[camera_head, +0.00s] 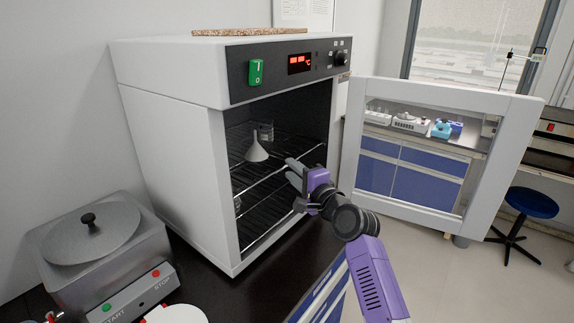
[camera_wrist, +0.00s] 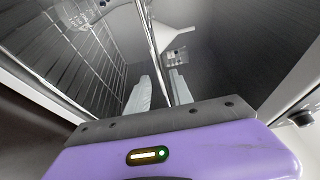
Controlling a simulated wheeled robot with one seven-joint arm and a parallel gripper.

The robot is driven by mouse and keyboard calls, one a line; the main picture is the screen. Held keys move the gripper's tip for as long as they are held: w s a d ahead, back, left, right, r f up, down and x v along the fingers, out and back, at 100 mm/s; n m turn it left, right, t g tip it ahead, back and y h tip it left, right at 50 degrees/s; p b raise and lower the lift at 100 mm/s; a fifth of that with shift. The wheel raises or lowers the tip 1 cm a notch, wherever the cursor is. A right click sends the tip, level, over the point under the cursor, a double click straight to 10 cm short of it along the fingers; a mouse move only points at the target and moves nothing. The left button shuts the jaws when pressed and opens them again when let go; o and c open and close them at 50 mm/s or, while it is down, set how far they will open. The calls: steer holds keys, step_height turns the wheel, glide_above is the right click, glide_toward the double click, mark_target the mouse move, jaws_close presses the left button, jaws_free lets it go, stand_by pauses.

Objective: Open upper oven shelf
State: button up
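The oven (camera_head: 165,150) stands on a dark bench with its glass-paned door (camera_head: 500,107) swung wide open to the right. Inside, the upper oven shelf (camera_head: 246,186) is a wire rack that appears pushed in. A white funnel-shaped item (camera_head: 257,149) sits on it, and also shows in the wrist view (camera_wrist: 169,38). My gripper (camera_head: 292,167) is at the shelf's front edge, right of its middle. In the wrist view, my gripper's fingers (camera_wrist: 160,92) are apart, with the shelf's front bar (camera_wrist: 160,55) running between them. I see a gap beside the bar.
A lower wire rack (camera_head: 262,222) is below the upper one. A steel bath with a lid (camera_head: 92,232) stands left of the oven on the bench. The open door stands close right of my arm. A blue stool (camera_head: 531,202) is farther right on the floor.

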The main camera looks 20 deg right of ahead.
mark_target(285, 165)
steer(key=shift+x, duration=2.05)
jaws_close()
